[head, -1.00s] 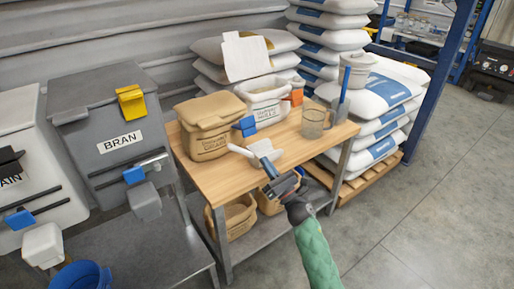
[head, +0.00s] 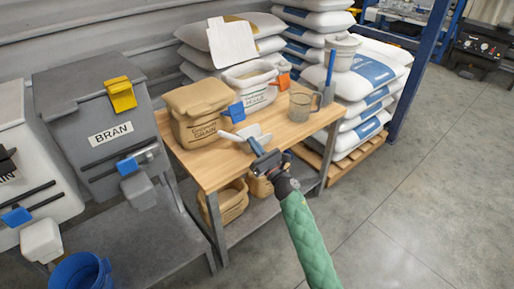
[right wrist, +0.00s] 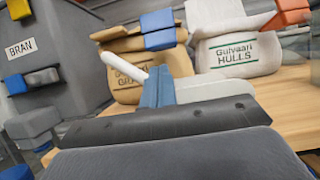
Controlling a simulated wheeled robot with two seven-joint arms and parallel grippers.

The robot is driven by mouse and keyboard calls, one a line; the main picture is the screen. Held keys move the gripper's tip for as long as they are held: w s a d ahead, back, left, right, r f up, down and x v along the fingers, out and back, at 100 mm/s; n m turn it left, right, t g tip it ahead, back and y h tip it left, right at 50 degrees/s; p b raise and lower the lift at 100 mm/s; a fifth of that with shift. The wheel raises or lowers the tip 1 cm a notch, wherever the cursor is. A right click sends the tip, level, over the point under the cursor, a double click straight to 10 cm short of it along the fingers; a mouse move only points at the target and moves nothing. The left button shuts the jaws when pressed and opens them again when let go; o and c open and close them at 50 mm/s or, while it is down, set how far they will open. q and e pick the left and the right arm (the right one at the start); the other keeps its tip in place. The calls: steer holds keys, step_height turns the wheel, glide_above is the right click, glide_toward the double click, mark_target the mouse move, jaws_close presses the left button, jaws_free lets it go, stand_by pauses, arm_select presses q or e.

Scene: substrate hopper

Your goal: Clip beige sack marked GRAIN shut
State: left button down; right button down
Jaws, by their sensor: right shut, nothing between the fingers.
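The beige sack marked GRAIN (head: 197,128) stands upright on the wooden table, its top folded over. It also shows in the right wrist view (right wrist: 127,82), its lettering partly hidden. A blue clip (head: 235,111) sits at the right front corner of the folded top; the wrist view shows the clip (right wrist: 158,30) at the sack's upper edge. My right gripper (head: 257,149) is shut and empty, in front and to the right of the sack, apart from it. In the wrist view its blue fingers (right wrist: 157,88) hide part of the sack. My left gripper is out of view.
A white scoop (head: 249,132) lies just beyond my right fingertips. The white HULLS sack (head: 257,97) with an orange clip (head: 283,82) and a clear jug (head: 300,106) stand on the table (head: 222,170). The grey BRAN bin (head: 105,160) is at left.

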mark_target(238, 122)
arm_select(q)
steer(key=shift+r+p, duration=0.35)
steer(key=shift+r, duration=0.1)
arm_select(e)
steer(key=shift+x, duration=2.95)
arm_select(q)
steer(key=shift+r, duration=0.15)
arm_select(e)
steer(key=shift+r, duration=0.1)
steer(key=shift+d+r+p, duration=0.15)
steer(key=shift+r+p, duration=0.05)
steer(key=shift+p, duration=0.6)
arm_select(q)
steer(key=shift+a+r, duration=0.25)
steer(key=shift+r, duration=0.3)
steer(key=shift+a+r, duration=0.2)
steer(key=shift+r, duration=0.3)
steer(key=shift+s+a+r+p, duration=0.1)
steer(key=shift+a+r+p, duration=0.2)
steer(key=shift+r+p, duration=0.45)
arm_select(e)
steer(key=shift+r+g+h, duration=0.1)
steer(key=shift+g+h, duration=0.2)
